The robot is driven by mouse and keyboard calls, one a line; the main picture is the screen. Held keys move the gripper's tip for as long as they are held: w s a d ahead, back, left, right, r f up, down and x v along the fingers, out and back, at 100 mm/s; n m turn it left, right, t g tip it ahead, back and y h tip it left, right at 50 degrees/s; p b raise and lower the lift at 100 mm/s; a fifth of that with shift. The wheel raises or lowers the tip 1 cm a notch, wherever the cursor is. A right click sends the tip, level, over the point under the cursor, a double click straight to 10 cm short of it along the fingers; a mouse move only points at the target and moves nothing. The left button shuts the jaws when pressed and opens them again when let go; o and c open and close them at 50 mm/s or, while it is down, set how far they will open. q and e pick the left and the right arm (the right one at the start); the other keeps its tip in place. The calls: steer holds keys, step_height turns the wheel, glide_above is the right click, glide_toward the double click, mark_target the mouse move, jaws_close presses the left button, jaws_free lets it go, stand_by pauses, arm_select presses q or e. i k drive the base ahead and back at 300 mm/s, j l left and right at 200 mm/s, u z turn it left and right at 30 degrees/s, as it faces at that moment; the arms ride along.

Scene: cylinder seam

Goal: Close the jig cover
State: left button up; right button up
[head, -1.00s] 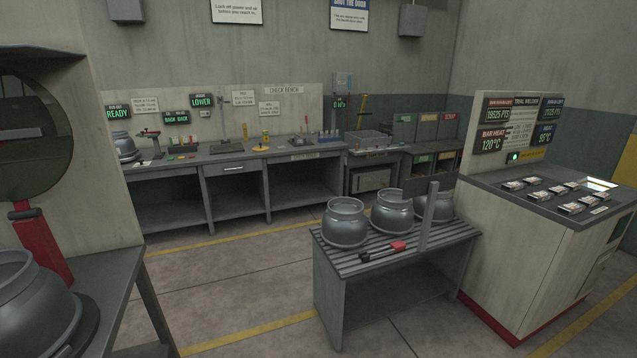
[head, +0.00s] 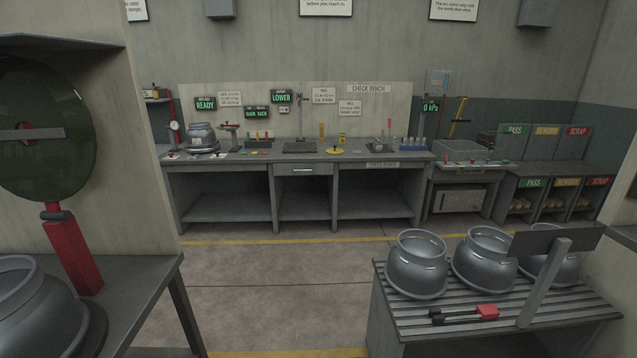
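Neither of my grippers is in the head view. I cannot tell for sure which thing is the jig cover. At the left, a large dark round disc (head: 45,140) with a grey bar across it stands in front of a wall panel. Below it is a slanted red post (head: 72,250) with a dark collar. In the lower left corner, a grey metal cylinder body (head: 35,315) sits on a dark round base on a grey table (head: 140,285); the picture edge cuts it off.
A slatted bench (head: 400,318) at the lower right holds grey vessels (head: 418,265), a red-and-black tool (head: 470,313) and an upright post with a plate. The check bench (head: 300,170) runs along the back wall. Floor (head: 290,295) between the benches is clear.

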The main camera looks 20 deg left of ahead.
mark_target(58, 158)
steer(key=i+u, duration=0.3)
steer(key=u, duration=0.15)
steer(key=i+u, duration=0.25)
steer(key=u, duration=0.2)
steer(key=i+u, duration=0.25)
steer(key=u, duration=0.2)
steer(key=i+l+u, duration=0.15)
steer(key=u, duration=0.25)
steer(key=i+l+u, duration=0.2)
steer(key=u, duration=0.25)
steer(key=i+l+u, duration=0.25)
steer(key=u, duration=0.2)
steer(key=i+l+u, duration=0.2)
steer(key=u, duration=0.25)
steer(key=i+l+u, duration=0.1)
steer(key=l+u, duration=0.35)
steer(key=i+l+u, duration=0.1)
steer(key=l+u, duration=0.2)
steer(key=l, duration=0.25)
steer(key=i+l+u, duration=0.1)
steer(key=l+u, duration=0.2)
steer(key=l, duration=0.25)
